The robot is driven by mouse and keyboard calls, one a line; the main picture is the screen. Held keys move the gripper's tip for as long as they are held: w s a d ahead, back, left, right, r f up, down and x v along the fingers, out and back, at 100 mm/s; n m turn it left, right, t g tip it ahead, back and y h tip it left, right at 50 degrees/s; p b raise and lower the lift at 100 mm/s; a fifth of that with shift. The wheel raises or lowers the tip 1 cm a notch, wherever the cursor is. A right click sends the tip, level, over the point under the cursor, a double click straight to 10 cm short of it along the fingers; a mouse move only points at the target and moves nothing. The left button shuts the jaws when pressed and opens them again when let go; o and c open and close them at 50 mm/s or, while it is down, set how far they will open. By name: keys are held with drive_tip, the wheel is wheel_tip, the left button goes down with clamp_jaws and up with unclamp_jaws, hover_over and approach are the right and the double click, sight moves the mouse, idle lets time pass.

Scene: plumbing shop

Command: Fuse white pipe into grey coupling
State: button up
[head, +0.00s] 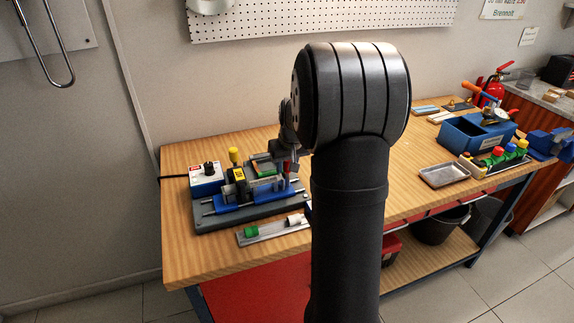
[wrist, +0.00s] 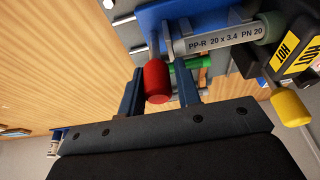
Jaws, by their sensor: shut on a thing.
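My gripper (wrist: 158,92) is shut on a red handle (wrist: 157,78), which sits between its two fingers. In the head view my gripper (head: 290,158) is at the right end of the blue fusion machine (head: 222,206), partly hidden by my arm. A pale grey-white pipe (wrist: 222,39) printed "PP-R 20 x 3.4 PN 20" lies in the machine just beyond the handle. The heater with yellow HOT labels (wrist: 286,50) and a yellow knob (wrist: 291,108) is near the pipe's right end. I cannot make out the grey coupling for certain.
A shallow tray (head: 271,231) with a green and a white fitting lies in front. A metal tray (head: 444,175), blue toolbox (head: 478,134) and coloured valves are at right.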

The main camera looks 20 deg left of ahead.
drive_tip(key=shift+s+a, duration=0.1)
drive_tip(key=shift+a, duration=0.05)
idle(0.4)
drive_tip(key=shift+w+d, duration=1.05)
drive_tip(key=shift+c, duration=0.6)
drive_tip(key=shift+s+a, duration=1.5)
idle(4.3)
